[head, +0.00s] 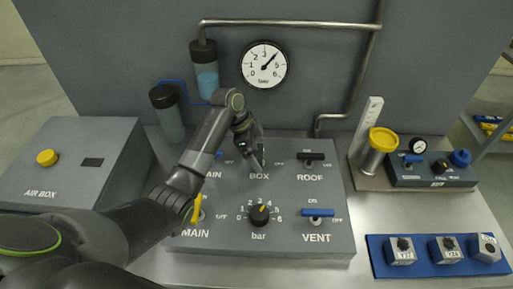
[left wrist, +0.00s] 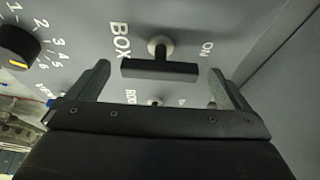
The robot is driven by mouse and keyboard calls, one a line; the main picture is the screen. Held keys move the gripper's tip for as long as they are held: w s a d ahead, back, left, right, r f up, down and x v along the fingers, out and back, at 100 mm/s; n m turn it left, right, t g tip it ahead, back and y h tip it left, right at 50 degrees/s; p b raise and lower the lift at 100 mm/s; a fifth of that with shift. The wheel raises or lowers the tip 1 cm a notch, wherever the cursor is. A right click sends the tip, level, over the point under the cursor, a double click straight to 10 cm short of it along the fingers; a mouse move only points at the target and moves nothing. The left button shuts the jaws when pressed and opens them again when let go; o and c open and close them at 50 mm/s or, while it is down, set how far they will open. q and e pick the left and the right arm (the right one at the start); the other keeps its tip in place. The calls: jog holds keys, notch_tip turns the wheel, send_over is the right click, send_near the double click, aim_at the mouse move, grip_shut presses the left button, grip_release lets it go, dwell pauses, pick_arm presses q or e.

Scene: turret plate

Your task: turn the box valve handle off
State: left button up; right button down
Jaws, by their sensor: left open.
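The box valve handle (left wrist: 160,70) is a black bar on a round stem, seen in the left wrist view. It runs along the line from the BOX label toward the ON mark. My left gripper (head: 259,160) is over the BOX position on the grey valve panel (head: 215,244) and mostly hides this handle in the head view. In the left wrist view the left gripper (left wrist: 160,82) is open, one finger beyond each end of the bar, with gaps showing. I cannot tell how far the fingertips are from the bar in depth. My right gripper is not in view.
Close by are the black ROOF handle (head: 312,156), the blue VENT handle (head: 318,212), the yellow MAIN handle (head: 196,208) and the bar knob (head: 259,215). A gauge (head: 264,65) hangs on the wall behind. A yellow-topped stand (head: 382,140) is at right.

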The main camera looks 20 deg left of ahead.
pick_arm(q)
jog(key=c, duration=1)
